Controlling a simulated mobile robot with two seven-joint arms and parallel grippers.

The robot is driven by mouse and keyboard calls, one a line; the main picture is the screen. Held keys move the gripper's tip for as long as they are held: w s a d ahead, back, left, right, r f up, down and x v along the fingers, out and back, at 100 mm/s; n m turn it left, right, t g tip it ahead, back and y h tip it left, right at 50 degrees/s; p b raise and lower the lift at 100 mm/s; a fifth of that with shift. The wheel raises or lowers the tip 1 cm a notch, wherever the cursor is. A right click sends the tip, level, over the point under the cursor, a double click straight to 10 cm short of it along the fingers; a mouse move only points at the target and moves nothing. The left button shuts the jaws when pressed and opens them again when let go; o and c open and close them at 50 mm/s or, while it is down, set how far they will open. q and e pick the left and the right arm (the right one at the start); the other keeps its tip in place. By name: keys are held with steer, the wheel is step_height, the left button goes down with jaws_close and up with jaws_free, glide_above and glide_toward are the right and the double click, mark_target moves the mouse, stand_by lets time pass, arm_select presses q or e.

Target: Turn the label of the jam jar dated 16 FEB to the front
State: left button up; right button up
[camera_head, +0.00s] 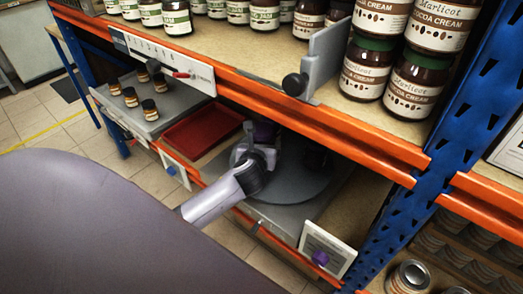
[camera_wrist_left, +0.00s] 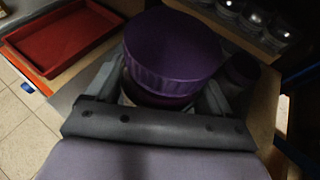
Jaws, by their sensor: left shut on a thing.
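A jar with a wide purple lid (camera_wrist_left: 172,45) stands between the fingers of my left gripper (camera_wrist_left: 160,98), which is shut on it. In the head view the purple lid (camera_head: 264,132) shows just behind my left gripper (camera_head: 254,156), on the lower shelf. The jar's label and date are hidden, so I cannot tell whether it is the 16 FEB jar. The jar is on or just above a round grey turntable (camera_head: 290,190). A second dark jar with a purple lid (camera_wrist_left: 242,68) stands close on the right in the wrist view. My right gripper is not in view.
A red tray (camera_head: 202,130) lies left of the turntable. Several small jars stand on a grey board (camera_head: 178,105) farther left. The orange upper shelf beam (camera_head: 330,122) runs close above. A framed card with a purple knob (camera_head: 327,248) is at the front right.

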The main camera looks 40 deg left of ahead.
arm_select(q)
steer(key=shift+r, duration=0.25)
steer(key=shift+f, duration=0.1)
steer(key=shift+f+b, duration=0.25)
steer(key=shift+b, duration=0.15)
step_height(320, 180, down, 6)
steer(key=b, duration=0.5)
steer(key=shift+r, duration=0.2)
steer(key=shift+f+b, duration=0.6)
steer(key=shift+b, duration=0.2)
step_height(320, 180, down, 2)
steer(key=b, duration=0.3)
steer(key=shift+f, duration=0.15)
steer(key=shift+n+g+y+p, duration=0.4)
steer(key=shift+n+g+y, duration=0.1)
steer(key=shift+n+y, duration=0.45)
